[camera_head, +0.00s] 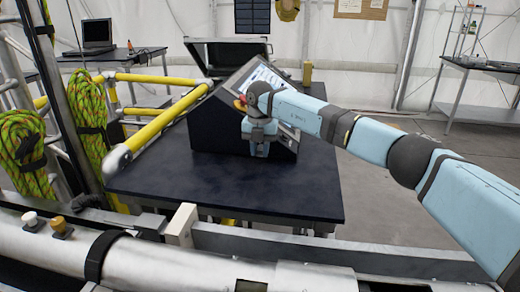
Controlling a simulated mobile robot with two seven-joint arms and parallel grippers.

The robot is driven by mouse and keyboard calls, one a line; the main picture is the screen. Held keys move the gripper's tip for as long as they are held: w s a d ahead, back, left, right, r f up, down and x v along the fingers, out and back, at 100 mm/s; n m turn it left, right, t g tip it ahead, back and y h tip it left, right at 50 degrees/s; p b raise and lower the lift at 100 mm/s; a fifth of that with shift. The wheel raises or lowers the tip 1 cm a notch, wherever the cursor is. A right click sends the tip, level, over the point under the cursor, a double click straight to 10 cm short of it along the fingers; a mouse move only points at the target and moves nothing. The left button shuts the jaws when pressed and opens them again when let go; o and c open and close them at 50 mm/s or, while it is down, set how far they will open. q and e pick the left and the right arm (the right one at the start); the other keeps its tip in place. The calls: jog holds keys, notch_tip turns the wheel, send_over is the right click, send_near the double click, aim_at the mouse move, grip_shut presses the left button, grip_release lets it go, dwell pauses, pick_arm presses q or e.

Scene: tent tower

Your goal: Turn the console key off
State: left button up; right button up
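The black console (218,130) stands on a dark table, with its sloped panel (262,74) facing up and to the right. A red part (240,104) shows on it beside my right wrist. I cannot make out the key; my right arm covers much of the panel. My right arm comes in from the right, and its gripper (257,150) points down at the console's near side. The fingers look close together but are too small to tell whether they are open or shut. I cannot tell whether they touch the console. My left gripper is not in view.
The dark table top (270,190) is clear in front of the console. A yellow rail (165,122) runs along its left side. Coiled green ropes (22,150) hang at the left. A silver tube (170,265) crosses the foreground. An open case (225,52) stands behind the console.

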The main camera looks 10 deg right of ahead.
jog(key=shift+c, duration=0.9)
jog(key=shift+a+r+h+p, duration=0.1)
jog(key=shift+r+h+p, duration=0.2)
jog(key=shift+p, duration=0.3)
jog(key=shift+a+g+h+p, duration=0.15)
jog(key=shift+g+h+p, duration=0.15)
jog(key=shift+p, duration=0.15)
jog(key=shift+w+f+h, duration=0.1)
jog(key=shift+f+h, duration=0.1)
jog(key=shift+h, duration=0.2)
jog(key=shift+f+h, duration=0.15)
jog(key=shift+h, duration=0.15)
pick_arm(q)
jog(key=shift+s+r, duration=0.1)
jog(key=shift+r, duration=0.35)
pick_arm(e)
jog(key=o, duration=0.9)
